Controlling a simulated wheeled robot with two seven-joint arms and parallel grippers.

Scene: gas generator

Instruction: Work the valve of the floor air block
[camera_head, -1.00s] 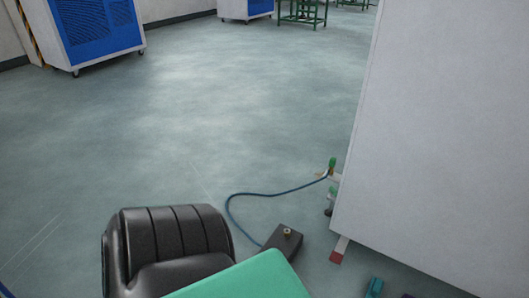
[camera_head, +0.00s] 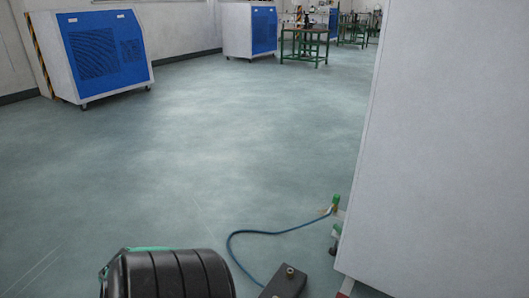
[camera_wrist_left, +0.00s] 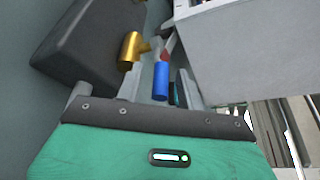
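The floor air block is a dark grey block (camera_head: 285,284) on the floor at the bottom of the head view, with a small brass fitting (camera_head: 290,271) on top. A blue hose (camera_head: 250,234) curves from beside the block to a green-topped fitting (camera_head: 335,202) by the cabinet. In the left wrist view, the block (camera_wrist_left: 85,45) is at the upper left, close and tilted in the picture. Its brass valve part (camera_wrist_left: 131,50) sticks out to the right.
A large pale cabinet (camera_head: 455,140) fills the right side. A blue cylinder (camera_wrist_left: 161,81) lies near the block in the wrist view. Blue-fronted white machines (camera_head: 100,55) and (camera_head: 250,30) and a green table (camera_head: 305,40) stand at the back. The middle floor is clear.

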